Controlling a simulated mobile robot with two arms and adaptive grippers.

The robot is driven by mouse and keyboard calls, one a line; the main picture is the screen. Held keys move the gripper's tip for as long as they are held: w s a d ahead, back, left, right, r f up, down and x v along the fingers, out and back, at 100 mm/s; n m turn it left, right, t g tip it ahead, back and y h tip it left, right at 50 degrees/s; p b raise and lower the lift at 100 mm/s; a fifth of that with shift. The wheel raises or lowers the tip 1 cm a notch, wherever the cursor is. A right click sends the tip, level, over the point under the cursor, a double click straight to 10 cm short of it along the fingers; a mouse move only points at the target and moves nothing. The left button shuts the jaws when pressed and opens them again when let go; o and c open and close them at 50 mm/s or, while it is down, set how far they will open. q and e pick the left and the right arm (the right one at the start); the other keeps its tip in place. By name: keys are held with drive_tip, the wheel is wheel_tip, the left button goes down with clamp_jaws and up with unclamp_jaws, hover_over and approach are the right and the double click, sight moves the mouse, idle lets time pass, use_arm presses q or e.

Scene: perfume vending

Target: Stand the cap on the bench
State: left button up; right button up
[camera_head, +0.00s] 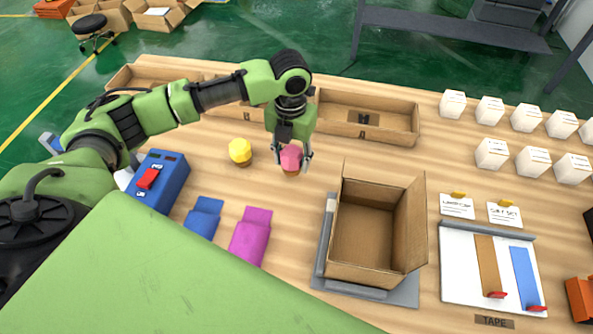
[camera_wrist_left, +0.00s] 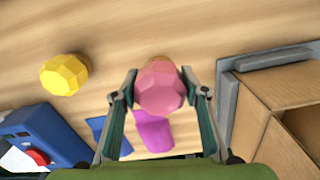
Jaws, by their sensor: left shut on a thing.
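A pink faceted cap (camera_head: 291,157) with a brown-gold lower part is between the fingers of my left gripper (camera_head: 291,160), over the middle of the wooden bench (camera_head: 275,203). The left gripper is shut on it. In the left wrist view the pink cap (camera_wrist_left: 160,90) fills the space between the two fingertips (camera_wrist_left: 162,92). I cannot tell whether its base touches the bench. A yellow faceted cap (camera_head: 240,151) stands on the bench to the left, apart from the gripper; it also shows in the left wrist view (camera_wrist_left: 64,74). My right gripper is not in view.
An open cardboard box (camera_head: 366,229) stands on a grey plate to the right. Blue (camera_head: 203,216) and magenta (camera_head: 250,235) flat pieces lie in front, beside a blue device (camera_head: 158,181). A low tray (camera_head: 367,117) lies behind. Several white boxes (camera_head: 492,153) stand at the right.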

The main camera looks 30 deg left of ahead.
sight(292, 151)
use_arm(q)
drive_tip(key=shift+f, duration=2.2)
drive_tip(key=shift+f, duration=0.15)
drive_tip(key=o, duration=1.1)
drive_tip(key=shift+o, duration=0.2)
wheel_tip(292, 151, up, 12)
drive_tip(key=shift+s+r+b, duration=0.1)
drive_tip(key=shift+r+b, duration=0.1)
drive_tip(key=shift+b, duration=0.3)
